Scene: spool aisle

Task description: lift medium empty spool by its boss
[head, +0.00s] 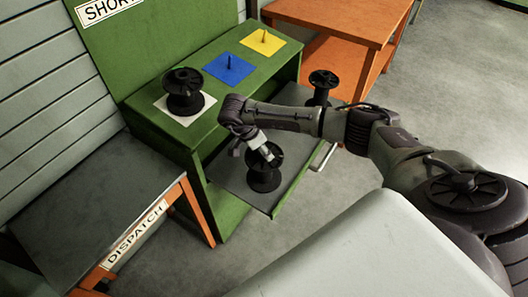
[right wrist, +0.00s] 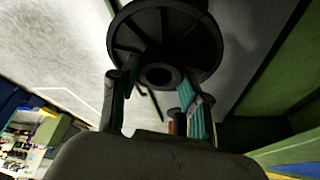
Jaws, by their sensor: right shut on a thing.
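A black empty spool (head: 263,178) is upright over the grey pull-out shelf in the head view. My right gripper (head: 260,149) comes down on it from above and is shut on its boss. The right wrist view shows the spool's ribbed flange (right wrist: 180,25) and round hollow boss (right wrist: 160,76), with the fingers of my right gripper (right wrist: 155,92) on either side. I cannot tell whether the spool's base touches the shelf. My left gripper is not in view.
A larger black spool (head: 185,103) stands on a white square on the green bench (head: 215,112). Blue (head: 223,70) and yellow (head: 268,43) squares bear thin pegs. Another spool (head: 322,78) stands behind my right arm. The dispatch table (head: 95,190) is at left, mostly bare.

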